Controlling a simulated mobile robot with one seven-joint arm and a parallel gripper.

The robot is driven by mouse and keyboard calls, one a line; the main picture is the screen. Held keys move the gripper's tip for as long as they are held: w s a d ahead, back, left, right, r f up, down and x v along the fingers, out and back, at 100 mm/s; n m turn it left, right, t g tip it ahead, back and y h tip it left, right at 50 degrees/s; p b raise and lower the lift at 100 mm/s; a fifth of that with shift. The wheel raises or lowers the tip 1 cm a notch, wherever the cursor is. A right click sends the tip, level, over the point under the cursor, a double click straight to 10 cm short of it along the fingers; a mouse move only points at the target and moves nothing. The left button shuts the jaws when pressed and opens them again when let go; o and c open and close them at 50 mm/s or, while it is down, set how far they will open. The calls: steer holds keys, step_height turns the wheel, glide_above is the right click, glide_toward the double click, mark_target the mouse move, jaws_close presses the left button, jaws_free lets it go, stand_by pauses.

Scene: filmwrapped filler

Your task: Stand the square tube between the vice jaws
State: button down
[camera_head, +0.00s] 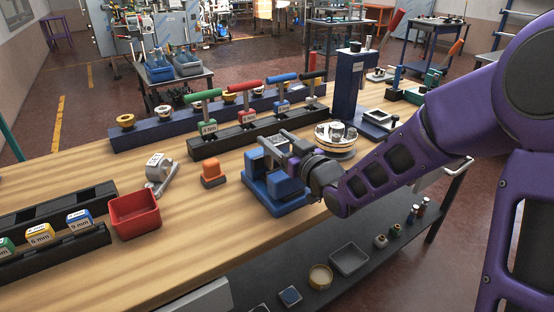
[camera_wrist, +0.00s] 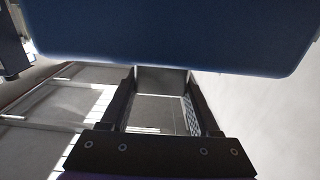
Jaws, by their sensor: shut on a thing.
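The blue vice (camera_head: 276,190) stands near the right front edge of the wooden bench. My gripper (camera_head: 298,150) is at the vice, reaching in from the right just above its jaws. In the wrist view, my two dark fingers (camera_wrist: 162,80) are shut on a grey piece, apparently the square tube (camera_wrist: 161,76), which shows between the fingertips. A broad blue part of the vice (camera_wrist: 170,35) fills the top of that view. In the head view my fingers largely hide the tube and the jaw gap. I cannot tell whether the tube stands between the jaws or touches them.
An orange block (camera_head: 211,172), a grey gauge (camera_head: 160,172) and a red bin (camera_head: 135,213) stand left of the vice. A rack of coloured T-handled tools (camera_head: 245,133) is behind. A round tray (camera_head: 336,140) stands close behind my gripper. A lower shelf (camera_head: 350,235) runs below.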

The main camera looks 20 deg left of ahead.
steer(key=shift+f+b, duration=0.7)
steer(key=shift+f, duration=0.7)
steer(key=shift+f, duration=0.1)
steer(key=shift+f, duration=0.15)
steer(key=shift+c, duration=0.6)
jaws_free()
steer(key=shift+d+r, duration=0.1)
steer(key=shift+r, duration=0.2)
steer(key=v, duration=1.2)
steer(key=shift+p, duration=0.3)
